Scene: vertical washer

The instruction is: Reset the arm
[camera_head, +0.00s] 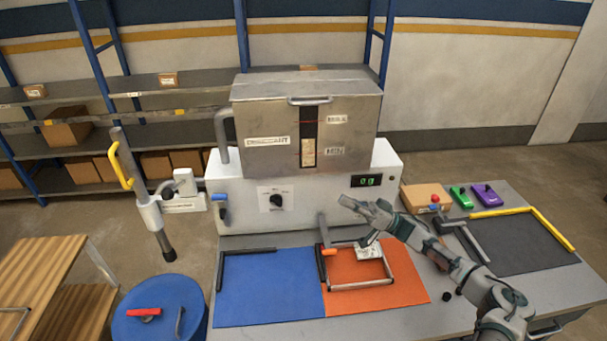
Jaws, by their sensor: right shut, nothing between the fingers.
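My right arm reaches in from the lower right, over the orange mat (405,292). Its gripper (352,205) is shut and empty, in front of the white base of the washer (340,190). It is above the mat and close to the washer's front; whether it touches anything is hard to tell. The washer's steel tank (265,120) has its lid (260,88) down. My left gripper is not in view.
A blue mat (265,290) lies left of the orange one. A dark mat (520,245) with a yellow edge bar, a cardboard box (422,195), and green (461,197) and purple (487,194) items are at right. A blue drum (150,320) stands lower left.

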